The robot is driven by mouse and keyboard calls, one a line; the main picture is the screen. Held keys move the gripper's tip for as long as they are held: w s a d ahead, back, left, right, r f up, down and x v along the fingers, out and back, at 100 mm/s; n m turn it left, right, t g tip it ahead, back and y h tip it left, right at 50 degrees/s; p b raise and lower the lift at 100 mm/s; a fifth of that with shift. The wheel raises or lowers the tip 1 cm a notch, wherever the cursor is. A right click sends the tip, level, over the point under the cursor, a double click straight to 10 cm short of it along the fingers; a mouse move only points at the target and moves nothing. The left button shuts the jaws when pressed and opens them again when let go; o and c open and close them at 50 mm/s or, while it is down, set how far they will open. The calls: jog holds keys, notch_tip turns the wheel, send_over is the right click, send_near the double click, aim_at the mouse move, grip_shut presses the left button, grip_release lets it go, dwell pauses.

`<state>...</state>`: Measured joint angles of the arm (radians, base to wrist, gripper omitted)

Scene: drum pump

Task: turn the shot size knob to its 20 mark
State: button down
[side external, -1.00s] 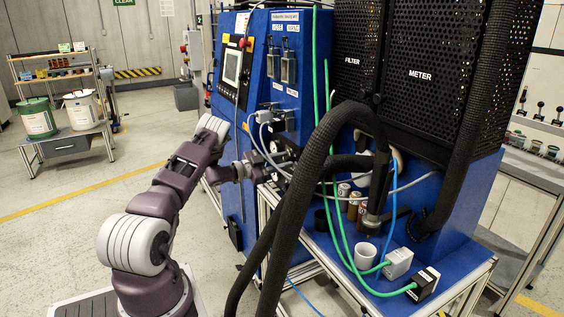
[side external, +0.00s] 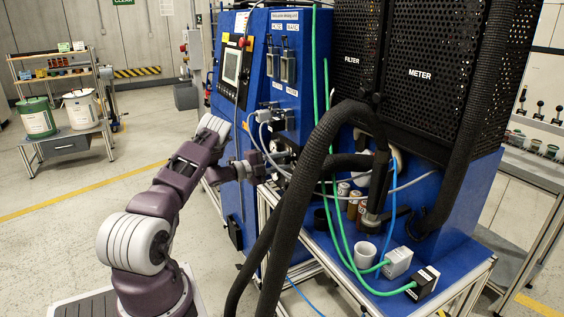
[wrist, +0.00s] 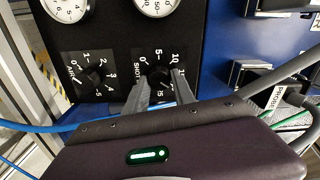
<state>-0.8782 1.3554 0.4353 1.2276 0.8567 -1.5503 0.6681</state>
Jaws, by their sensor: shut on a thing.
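The shot size knob (wrist: 161,77) is a dark knob on a black panel in the wrist view. Its printed scale shows 0, 5, 10 and 15 around it; a 20 mark cannot be made out, and the pointer is not readable. My gripper (wrist: 163,76) has one grey finger on each side of the knob and is shut on it. In the side external view my gripper (side external: 283,160) reaches the blue machine's front, where hoses partly cover it and the knob cannot be made out.
A second knob (wrist: 95,79) with a 0 to 5 scale sits just left on the same panel. Two white gauges (wrist: 157,5) are above. A grey connector (wrist: 255,75) and cables lie to the right. Thick black hoses (side external: 312,165) hang close in front of the machine.

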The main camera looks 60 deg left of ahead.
jog(key=shift+f+m, duration=0.1)
jog(key=shift+m, duration=0.9)
jog(key=c, duration=1.1)
grip_release()
jog(key=shift+s, duration=0.1)
jog(key=s, duration=0.7)
